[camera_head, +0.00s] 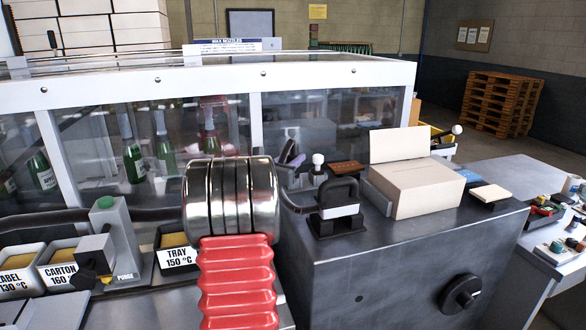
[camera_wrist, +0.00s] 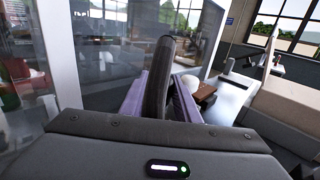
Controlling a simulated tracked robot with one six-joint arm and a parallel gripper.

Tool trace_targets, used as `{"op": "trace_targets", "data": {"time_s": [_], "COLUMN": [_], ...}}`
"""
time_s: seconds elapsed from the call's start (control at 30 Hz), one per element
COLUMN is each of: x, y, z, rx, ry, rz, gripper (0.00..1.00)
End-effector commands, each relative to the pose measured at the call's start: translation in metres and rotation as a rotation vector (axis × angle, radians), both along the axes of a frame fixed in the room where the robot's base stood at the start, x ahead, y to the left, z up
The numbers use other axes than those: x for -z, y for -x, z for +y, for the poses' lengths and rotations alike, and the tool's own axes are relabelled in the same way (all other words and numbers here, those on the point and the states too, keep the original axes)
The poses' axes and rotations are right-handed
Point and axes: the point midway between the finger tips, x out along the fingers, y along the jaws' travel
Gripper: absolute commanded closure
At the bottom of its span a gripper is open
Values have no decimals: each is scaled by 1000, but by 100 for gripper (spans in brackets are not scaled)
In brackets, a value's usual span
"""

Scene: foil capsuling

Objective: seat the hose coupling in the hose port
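In the wrist view, the purple fingers of my gripper (camera_wrist: 158,100) flank a dark, curved, upright piece (camera_wrist: 157,75), which looks like the hose coupling with its hose. Both fingers lie close against its sides; its lower end is hidden by the gripper body. In the head view, my gripper (camera_head: 291,152) shows small, at the left of the cabinet top, behind the chrome and red bellows of my arm. A dark hose (camera_head: 60,217) runs from the left behind my arm, and a short dark length (camera_head: 294,205) shows at its right. I cannot make out the hose port.
A metal cabinet (camera_head: 410,245) carries a black handled block (camera_head: 337,205), a white ball knob (camera_head: 318,159) and an open cream box (camera_head: 415,187). The glazed machine (camera_head: 330,72) with green bottles stands behind. Labelled trays (camera_head: 62,268) and a green-topped post (camera_head: 108,225) stand left.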

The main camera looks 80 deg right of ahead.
Motion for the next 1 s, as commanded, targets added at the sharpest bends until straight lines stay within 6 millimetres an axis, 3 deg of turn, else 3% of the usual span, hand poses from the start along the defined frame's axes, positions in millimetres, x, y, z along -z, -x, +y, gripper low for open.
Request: {"op": "trace_targets", "data": {"time_s": [0.3,0.63,0.83,1.0], "x": [0,-4,-24,-54], "y": [0,0,0,0], "z": [0,0,0,0], "rx": [0,0,0,-1], "ry": [0,2,2,5], "rz": [0,0,-1,-2], "gripper": [97,98,98,98]}}
